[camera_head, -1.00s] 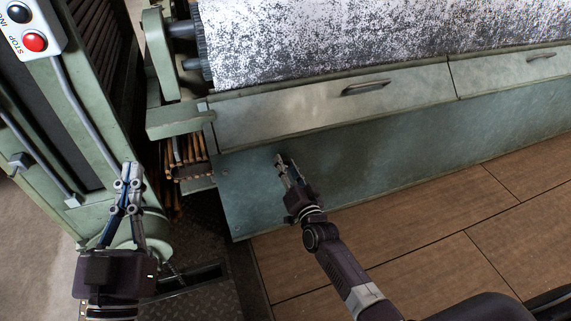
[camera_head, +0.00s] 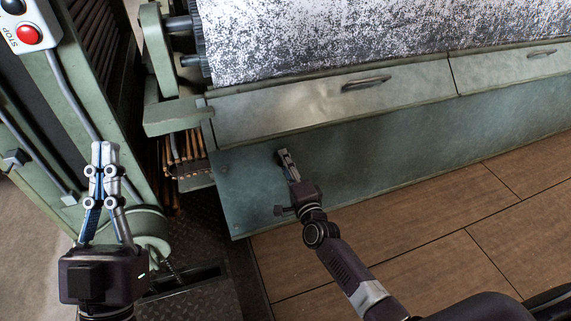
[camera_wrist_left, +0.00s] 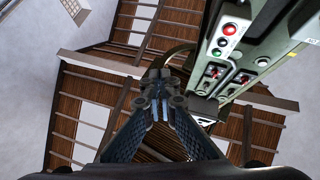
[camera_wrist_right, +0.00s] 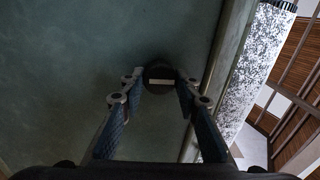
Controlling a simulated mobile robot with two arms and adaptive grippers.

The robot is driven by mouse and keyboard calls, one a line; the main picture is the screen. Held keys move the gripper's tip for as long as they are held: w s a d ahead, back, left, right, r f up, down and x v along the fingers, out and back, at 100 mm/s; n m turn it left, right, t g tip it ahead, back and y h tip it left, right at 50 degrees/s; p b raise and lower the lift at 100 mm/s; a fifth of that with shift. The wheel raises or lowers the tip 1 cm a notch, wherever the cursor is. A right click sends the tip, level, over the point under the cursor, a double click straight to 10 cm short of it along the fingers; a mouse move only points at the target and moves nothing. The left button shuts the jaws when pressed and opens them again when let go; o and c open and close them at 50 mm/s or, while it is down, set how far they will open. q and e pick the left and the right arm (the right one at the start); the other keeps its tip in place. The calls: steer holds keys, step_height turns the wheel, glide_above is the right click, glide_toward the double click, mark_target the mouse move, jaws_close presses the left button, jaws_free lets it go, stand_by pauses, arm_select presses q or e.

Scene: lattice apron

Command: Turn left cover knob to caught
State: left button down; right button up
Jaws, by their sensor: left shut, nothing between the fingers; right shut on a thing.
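The left cover knob (camera_wrist_right: 160,76) is a dark round knob with a pale bar across its face, on the lower teal cover panel (camera_head: 400,142). In the right wrist view it sits between my right fingertips (camera_wrist_right: 160,90). In the head view my right gripper (camera_head: 285,157) is at the panel's left part, shut on the knob, which it hides there. Whether the knob is caught cannot be told. My left gripper (camera_head: 105,150) is shut and empty, raised beside the green machine column at the left, apart from the panel. It also shows in the left wrist view (camera_wrist_left: 160,83).
Above the teal panel is a paler hinged panel (camera_head: 300,108) with a handle (camera_head: 366,83), below a large speckled roller (camera_head: 350,35). A control box with a red button (camera_head: 28,35) is at top left.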

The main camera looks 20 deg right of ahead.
arm_select(q)
steer(key=shift+s+a+r+t, duration=0.1)
steer(key=shift+s+r+t, duration=0.3)
steer(key=shift+s+r, duration=0.15)
arm_select(e)
steer(key=shift+m, duration=0.5)
steer(key=o, duration=1.1)
arm_select(q)
steer(key=shift+h, duration=0.4)
arm_select(e)
steer(key=s, duration=1.2)
steer(key=shift+d, duration=0.25)
